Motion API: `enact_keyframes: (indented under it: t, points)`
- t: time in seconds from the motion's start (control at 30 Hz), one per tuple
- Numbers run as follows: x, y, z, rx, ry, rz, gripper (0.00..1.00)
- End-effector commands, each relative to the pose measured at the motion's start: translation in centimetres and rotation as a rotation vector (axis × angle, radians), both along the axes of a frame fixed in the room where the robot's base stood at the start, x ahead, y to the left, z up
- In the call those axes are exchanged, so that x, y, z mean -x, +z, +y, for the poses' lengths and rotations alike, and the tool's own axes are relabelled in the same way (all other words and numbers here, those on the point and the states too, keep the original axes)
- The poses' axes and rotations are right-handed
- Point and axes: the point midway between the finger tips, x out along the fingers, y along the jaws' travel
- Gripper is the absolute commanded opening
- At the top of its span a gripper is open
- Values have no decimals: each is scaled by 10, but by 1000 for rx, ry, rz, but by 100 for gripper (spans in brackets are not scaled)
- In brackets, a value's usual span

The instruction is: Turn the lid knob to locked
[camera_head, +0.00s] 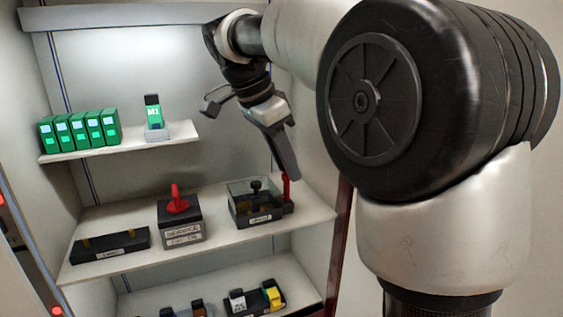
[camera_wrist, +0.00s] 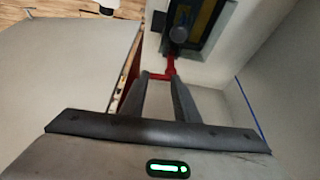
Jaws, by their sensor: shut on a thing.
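A black box with a clear lid (camera_head: 248,191) stands at the right of the middle shelf, with a dark round-topped knob (camera_head: 256,186) showing inside or on it. A red knob (camera_head: 287,188) stands upright at the box's right end. My gripper (camera_head: 291,174) reaches down from above to this red knob. In the wrist view the red knob (camera_wrist: 170,66) lies between the two fingertips (camera_wrist: 164,77), and my gripper is shut on it. The box (camera_wrist: 205,22) shows beyond it. I cannot read the knob's lock marking.
A grey box with a red switch (camera_head: 180,222) and a low black block (camera_head: 110,246) stand left on the shelf (camera_head: 215,243). Green modules (camera_head: 80,131) sit on the upper shelf. The cabinet's right edge (camera_head: 341,235) is close by.

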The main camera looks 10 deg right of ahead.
Motion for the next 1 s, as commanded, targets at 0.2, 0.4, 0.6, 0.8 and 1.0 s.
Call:
enact_keyframes:
  t: [0.2, 0.4, 0.6, 0.8, 1.0]
  points:
    - [-1, 0, 2, -1, -61, 0, 6]
    - [-1, 0, 2, -1, -80, 0, 6]
    - [-1, 0, 2, -2, -82, -1, 6]
    - [-1, 0, 2, -2, -81, 0, 40]
    - [-1, 0, 2, -1, -81, -1, 47]
